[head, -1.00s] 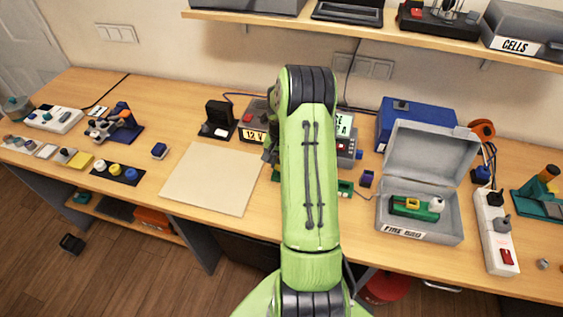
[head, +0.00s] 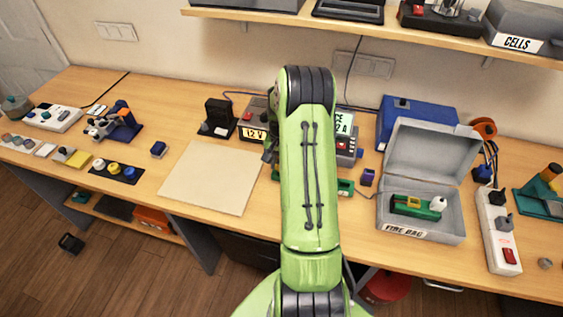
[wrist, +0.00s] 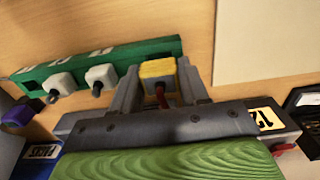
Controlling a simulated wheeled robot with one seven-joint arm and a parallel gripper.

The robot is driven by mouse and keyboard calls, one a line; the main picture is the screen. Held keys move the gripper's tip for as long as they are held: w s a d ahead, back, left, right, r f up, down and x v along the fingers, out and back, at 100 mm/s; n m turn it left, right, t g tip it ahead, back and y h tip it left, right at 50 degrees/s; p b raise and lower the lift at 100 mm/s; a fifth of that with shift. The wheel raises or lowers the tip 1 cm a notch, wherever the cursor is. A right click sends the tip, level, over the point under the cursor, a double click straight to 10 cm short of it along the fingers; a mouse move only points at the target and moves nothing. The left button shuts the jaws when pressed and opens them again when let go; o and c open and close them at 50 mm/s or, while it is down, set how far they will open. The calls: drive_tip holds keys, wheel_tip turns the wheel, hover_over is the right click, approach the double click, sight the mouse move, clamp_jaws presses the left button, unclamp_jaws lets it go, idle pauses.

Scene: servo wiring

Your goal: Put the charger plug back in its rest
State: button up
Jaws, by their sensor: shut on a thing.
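In the wrist view my gripper (wrist: 158,72) is shut on a yellow plug (wrist: 157,67) with a red lead, one grey finger on each side. The plug is over or at the right end of a green strip (wrist: 150,48); I cannot tell whether it is seated. Two white plugs (wrist: 101,76) sit along the strip to the left. In the head view my green arm hides the gripper and the held plug; part of the green strip (head: 346,187) shows to the arm's right.
A pale mat (head: 212,178) lies left of the arm. An open grey box (head: 419,233) marked FIRE BAG stands to the right, with a green holder (head: 412,207) inside. A small blue-purple block (head: 367,177) stands between strip and box. A power strip (head: 495,230) lies farther right.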

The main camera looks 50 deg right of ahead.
drive_tip(key=shift+f+b, duration=0.65)
drive_tip(key=shift+f, duration=0.25)
drive_tip(key=o, duration=1.1)
drive_tip(key=shift+r, duration=0.1)
wheel_tip(320, 180, up, 16)
drive_tip(key=shift+f+p, duration=0.15)
drive_tip(key=shift+p, duration=0.5)
